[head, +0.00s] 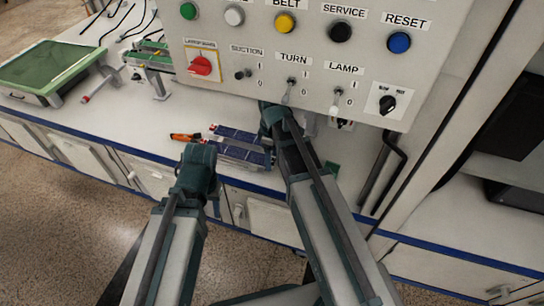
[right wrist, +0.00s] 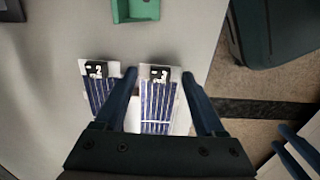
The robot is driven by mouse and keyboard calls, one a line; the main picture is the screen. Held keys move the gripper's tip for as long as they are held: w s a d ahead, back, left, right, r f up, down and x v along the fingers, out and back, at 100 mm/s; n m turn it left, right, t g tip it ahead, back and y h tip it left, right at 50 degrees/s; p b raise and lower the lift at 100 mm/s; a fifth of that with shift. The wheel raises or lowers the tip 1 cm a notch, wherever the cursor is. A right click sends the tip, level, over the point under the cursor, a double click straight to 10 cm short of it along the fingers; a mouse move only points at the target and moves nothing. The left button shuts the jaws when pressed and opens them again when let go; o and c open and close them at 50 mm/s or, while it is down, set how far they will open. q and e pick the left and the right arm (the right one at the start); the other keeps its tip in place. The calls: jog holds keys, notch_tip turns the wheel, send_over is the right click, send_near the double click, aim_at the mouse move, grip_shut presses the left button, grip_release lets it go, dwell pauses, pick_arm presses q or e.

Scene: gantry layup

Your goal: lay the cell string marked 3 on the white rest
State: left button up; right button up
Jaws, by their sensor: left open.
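The cell string marked 3 (right wrist: 158,103) lies in the middle of the right wrist view, blue with a white backing and a black tag. My right gripper (right wrist: 159,78) is open, one finger on each side of it. I cannot tell whether they touch. The string marked 2 (right wrist: 101,90) lies just left of it. In the head view, blue cells (head: 238,135) show on the bench, partly hidden by my arms; their numbers are unreadable. My left gripper (head: 199,166) is near the bench's front edge, apart from the cells. I cannot clearly pick out the white rest.
A switch panel (head: 300,50) stands above the bench close to my right arm. An orange tool (head: 184,137) lies left of the cells. A green-topped tray (head: 50,68) is at far left. A green block (right wrist: 135,9) sits beyond the strings.

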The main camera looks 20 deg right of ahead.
jog(key=o, duration=0.3)
jog(key=shift+r, duration=0.2)
notch_tip(320, 180, up, 8)
jog(key=p, duration=0.8)
jog(key=s+a+m+h, duration=0.1)
jog(key=s+a+m, duration=0.6)
jog(key=s+a, duration=0.3)
jog(key=s, duration=0.4)
jog(key=shift+s+a, duration=0.15)
jog(key=shift+a, duration=0.1)
jog(key=shift+r, duration=0.1)
